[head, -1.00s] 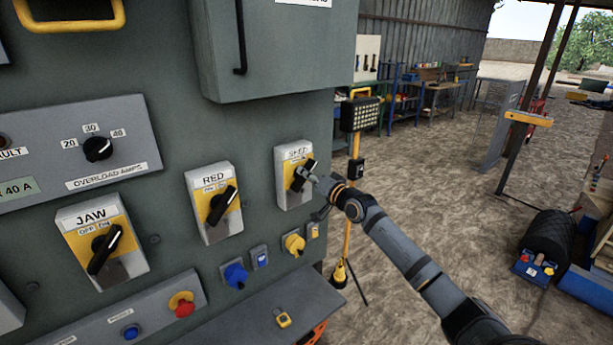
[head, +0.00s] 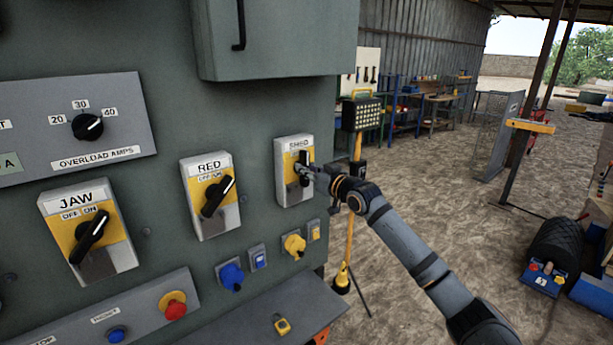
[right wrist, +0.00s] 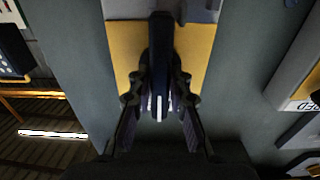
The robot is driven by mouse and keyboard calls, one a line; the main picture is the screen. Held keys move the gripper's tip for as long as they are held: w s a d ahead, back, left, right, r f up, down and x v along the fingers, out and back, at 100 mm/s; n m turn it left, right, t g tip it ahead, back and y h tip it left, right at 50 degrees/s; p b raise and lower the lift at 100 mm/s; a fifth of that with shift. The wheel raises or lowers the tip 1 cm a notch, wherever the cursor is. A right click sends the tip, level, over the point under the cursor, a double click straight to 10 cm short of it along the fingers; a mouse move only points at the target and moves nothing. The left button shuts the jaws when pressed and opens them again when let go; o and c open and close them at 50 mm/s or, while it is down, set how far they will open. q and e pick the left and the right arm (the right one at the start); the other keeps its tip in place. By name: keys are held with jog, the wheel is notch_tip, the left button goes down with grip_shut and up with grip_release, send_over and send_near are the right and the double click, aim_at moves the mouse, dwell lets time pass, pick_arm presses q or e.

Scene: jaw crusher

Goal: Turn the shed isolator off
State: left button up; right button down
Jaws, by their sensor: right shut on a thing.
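The shed isolator (head: 284,188) is a grey and yellow box labelled SHED, at the right end of a row of isolators on the green panel. Its black rotary handle (head: 303,160) stands close to upright. My right gripper (head: 309,172) is shut on this handle, coming from the right. In the right wrist view the handle (right wrist: 161,55) lies between the two fingers of the gripper (right wrist: 160,100), in front of the yellow plate (right wrist: 196,45). The gripper partly covers the handle, and the OFF and ON marks cannot be read. My left gripper is out of view.
The RED isolator (head: 199,225) and JAW isolator (head: 115,253) stand to the left, their handles slanting up to the right. Blue (head: 231,276) and yellow (head: 294,245) sockets sit below. A yellow lamp stand (head: 356,200) is behind my arm. Open ground lies right.

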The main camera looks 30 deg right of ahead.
aim_at(305, 152)
jog(key=n+b, duration=0.1)
jog(key=n, duration=0.3)
jog(key=shift+a, duration=0.1)
jog(key=n+b, duration=0.1)
jog(key=n, duration=0.3)
jog(key=shift+a+n, duration=0.1)
jog(key=shift+n, duration=0.5)
jog(key=c, duration=1.2)
grip_release()
notch_tip(305, 152, up, 10)
jog(key=shift+a+f, duration=0.1)
jog(key=shift+f, duration=0.1)
jog(key=shift+r, duration=0.15)
